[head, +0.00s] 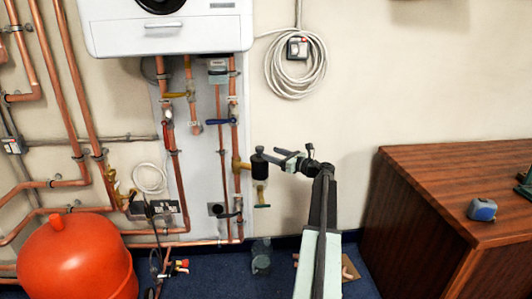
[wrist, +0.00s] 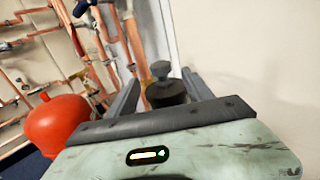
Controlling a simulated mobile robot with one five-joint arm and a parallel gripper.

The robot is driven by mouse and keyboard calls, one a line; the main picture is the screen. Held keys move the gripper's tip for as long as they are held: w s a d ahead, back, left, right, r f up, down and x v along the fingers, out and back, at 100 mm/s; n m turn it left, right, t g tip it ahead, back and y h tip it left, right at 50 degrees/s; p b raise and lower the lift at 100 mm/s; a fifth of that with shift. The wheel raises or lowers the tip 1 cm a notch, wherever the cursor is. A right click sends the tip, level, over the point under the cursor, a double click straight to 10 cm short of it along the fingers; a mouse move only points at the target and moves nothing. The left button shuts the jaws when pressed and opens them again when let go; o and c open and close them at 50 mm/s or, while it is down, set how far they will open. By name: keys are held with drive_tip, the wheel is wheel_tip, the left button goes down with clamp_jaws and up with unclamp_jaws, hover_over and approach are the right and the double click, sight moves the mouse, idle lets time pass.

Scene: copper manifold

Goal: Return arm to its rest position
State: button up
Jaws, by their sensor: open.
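My gripper (head: 276,158) is in front of the copper manifold, at the end of my extended arm. Its two fingers (wrist: 158,82) are spread in the wrist view. A black capped fitting (head: 259,163) stands upright on a side branch of the right-hand copper pipe. In the wrist view this black fitting (wrist: 166,92) shows between the fingers, with visible gaps at both sides. I cannot tell how deep it sits between them. The lower part of the fitting is hidden in the wrist view by the gripper body.
A white boiler (head: 170,32) hangs above the pipes (head: 221,120). A red tank (head: 75,258) stands at lower left. A wooden desk (head: 440,170) with a tape measure (head: 482,209) is at right. A coiled cable (head: 296,75) hangs on the wall. The wall right of the gripper is clear.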

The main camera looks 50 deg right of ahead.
drive_tip(key=shift+s, duration=0.1)
idle(0.3)
drive_tip(key=w+a+r+n+y, duration=0.2)
drive_tip(key=a+n+y, duration=0.1)
drive_tip(key=a, duration=0.3)
drive_tip(key=w+a+f+n+g+y, duration=0.1)
drive_tip(key=w+a+f+n+g, duration=0.3)
drive_tip(key=a, duration=0.7)
drive_tip(key=s+a+f+n+g+y, duration=0.15)
drive_tip(key=a+f+n, duration=0.4)
drive_tip(key=a, duration=0.55)
drive_tip(key=w+a+f+n+g, duration=0.2)
drive_tip(key=a+f+n+g, duration=0.3)
drive_tip(key=a, duration=0.6)
drive_tip(key=s+a+f+n+g+h, duration=0.35)
drive_tip(key=s+a+f+n, duration=0.35)
drive_tip(key=a, duration=0.4)
drive_tip(key=s+a+f+n+g+h, duration=0.3)
drive_tip(key=s+a+f+n+g, duration=0.1)
drive_tip(key=s+a+n, duration=0.55)
wheel_tip(320, 180, up, 38)
drive_tip(key=a+n+p, duration=0.1)
drive_tip(key=p, duration=3.6)
drive_tip(key=shift+w+a+f+h+p, duration=0.25)
drive_tip(key=shift+w+a+h+p, duration=0.05)
drive_tip(key=shift+w+p, duration=0.1)
